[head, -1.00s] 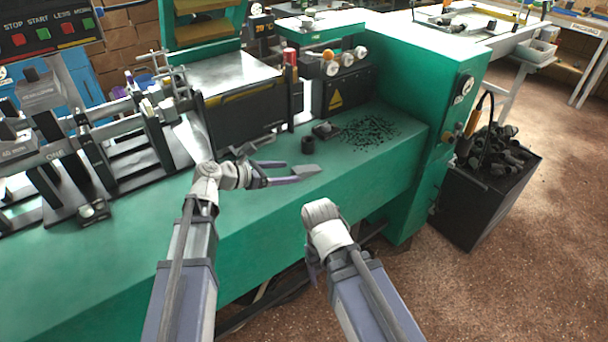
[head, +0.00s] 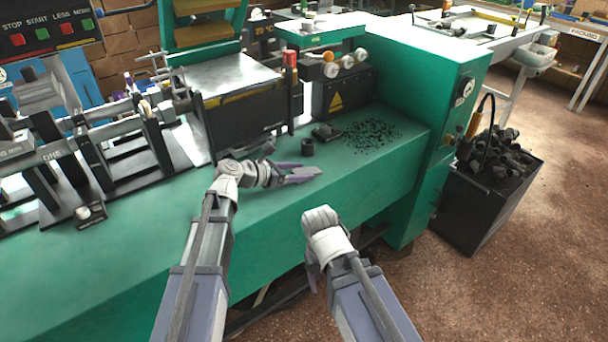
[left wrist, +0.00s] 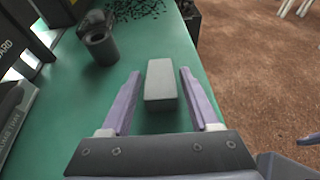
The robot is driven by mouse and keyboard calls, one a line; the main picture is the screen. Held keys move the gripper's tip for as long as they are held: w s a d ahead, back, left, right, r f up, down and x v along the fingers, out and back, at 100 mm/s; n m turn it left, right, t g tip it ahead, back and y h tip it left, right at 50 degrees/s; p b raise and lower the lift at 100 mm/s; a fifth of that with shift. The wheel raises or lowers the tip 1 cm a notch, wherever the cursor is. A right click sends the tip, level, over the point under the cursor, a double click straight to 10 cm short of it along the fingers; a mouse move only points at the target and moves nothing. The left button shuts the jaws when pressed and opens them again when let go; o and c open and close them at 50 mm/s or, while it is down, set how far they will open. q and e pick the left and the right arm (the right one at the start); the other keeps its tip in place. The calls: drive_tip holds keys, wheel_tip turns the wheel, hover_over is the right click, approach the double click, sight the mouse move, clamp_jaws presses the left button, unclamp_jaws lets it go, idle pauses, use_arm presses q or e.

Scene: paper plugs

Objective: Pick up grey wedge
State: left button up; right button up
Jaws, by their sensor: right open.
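The grey wedge (left wrist: 161,80) lies on the green machine top, between the fingers of my left gripper (left wrist: 160,73) in the left wrist view. That gripper is open, with a visible gap on each side of the wedge. In the head view my left gripper (head: 305,173) is low over the green surface near its front edge, and its fingers largely hide the wedge. My right gripper (head: 312,268) is open and empty, in front of the machine's front edge, partly hidden by its own arm.
A dark cup-like piece (head: 307,148) stands just behind the left gripper; it also shows in the left wrist view (left wrist: 101,46). A pile of black bits (head: 371,134) lies behind right. A black bin (head: 490,190) stands on the floor at right.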

sight(300, 171)
use_arm(q)
clamp_jaws()
idle(0.5)
wheel_tip(300, 171, up, 10)
drive_tip(key=p, duration=1)
